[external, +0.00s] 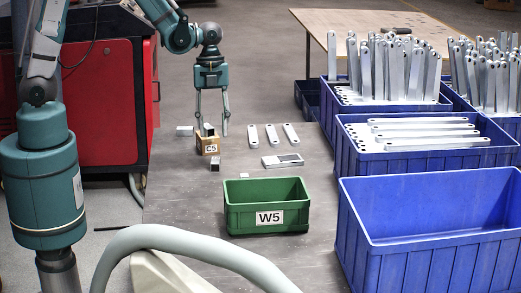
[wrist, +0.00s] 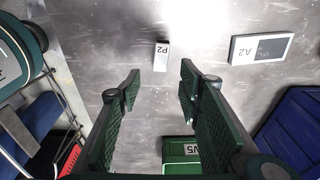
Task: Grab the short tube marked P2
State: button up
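The short tube marked P2 (wrist: 162,57) lies on the grey metal table top in the wrist view. It is a small white block with a dark end, and its lettering is upside down. My gripper (wrist: 160,76) is open and empty, with its two green padded fingers spread wide. The tube shows beyond the fingertips, roughly between them and apart from both. In the external view my gripper (external: 212,130) hangs fingers down at the C5 box (external: 208,147). Several small blocks lie near there, and I cannot read P2 on any of them.
A flat piece marked A2 (wrist: 261,49) lies right of the tube; the green W5 bin (external: 267,234) stands in front. Flat galvanized bars (external: 271,134) lie further back. Blue crates (external: 430,205), some full of brackets, line the right side. A grey hose crosses the foreground.

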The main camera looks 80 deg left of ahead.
aim_at(217, 160)
jog(key=shift+w+a+f+m, duration=0.1)
jog(key=shift+f+m, duration=0.2)
jog(key=shift+f, duration=0.3)
jog(key=shift+w+a+f+m, duration=0.1)
jog(key=shift+f+m, duration=0.2)
jog(key=shift+f, duration=0.25)
jog(key=shift+d+f+b, duration=0.2)
jog(key=shift+f+b, duration=0.2)
jog(key=shift+f, duration=0.85)
jog(key=shift+f, duration=0.1)
jog(key=shift+d+f+b, duration=0.15)
jog(key=shift+f+b, duration=0.35)
jog(key=shift+f, duration=0.75)
jog(key=shift+d+f+b, duration=0.15)
jog(key=shift+f+b, duration=0.35)
jog(key=shift+f, duration=0.75)
jog(key=c, duration=1)
